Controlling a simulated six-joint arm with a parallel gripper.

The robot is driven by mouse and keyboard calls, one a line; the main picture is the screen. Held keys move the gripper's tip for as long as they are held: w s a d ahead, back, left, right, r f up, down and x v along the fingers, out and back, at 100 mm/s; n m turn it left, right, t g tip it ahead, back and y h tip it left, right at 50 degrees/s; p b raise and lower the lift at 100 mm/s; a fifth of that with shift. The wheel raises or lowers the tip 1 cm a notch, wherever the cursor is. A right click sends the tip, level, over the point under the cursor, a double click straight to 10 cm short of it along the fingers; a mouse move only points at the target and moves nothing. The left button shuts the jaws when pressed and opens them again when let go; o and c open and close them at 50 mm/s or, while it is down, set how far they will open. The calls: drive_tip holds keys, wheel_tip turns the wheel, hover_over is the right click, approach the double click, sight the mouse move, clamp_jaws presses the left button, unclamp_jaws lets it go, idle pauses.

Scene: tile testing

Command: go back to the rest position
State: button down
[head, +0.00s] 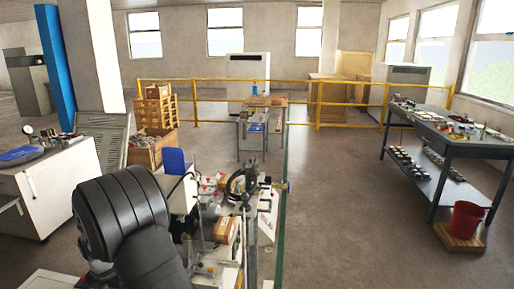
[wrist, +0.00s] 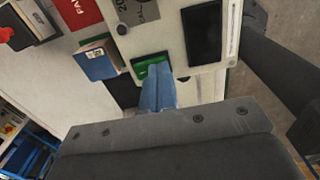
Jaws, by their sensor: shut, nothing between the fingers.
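My gripper (wrist: 158,70) shows in the wrist view as two blue-grey fingers side by side, shut with nothing between them. The fingertips appear over a small green-and-black panel (wrist: 140,66) on a pale surface; I cannot tell the gap. In the head view my black arm fills the lower left, in front of a cluttered pale bench (head: 263,232); I cannot make out the gripper there.
The bench carries a cardboard box (head: 225,229) and a dark ring-shaped device (head: 242,184). A dark table (head: 455,143) and red bucket (head: 466,219) stand right. Floor between is clear.

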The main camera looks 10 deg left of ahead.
drive_tip(key=s+d+r+t+y, duration=0.1)
drive_tip(key=s+r, duration=0.1)
drive_tip(key=r, duration=0.6)
drive_tip(key=s+d+r+t+y, duration=0.1)
drive_tip(key=d+r, duration=0.1)
drive_tip(key=r, duration=0.6)
drive_tip(key=shift+s+r, duration=0.15)
drive_tip(key=shift+s, duration=0.25)
idle(0.6)
idle(0.3)
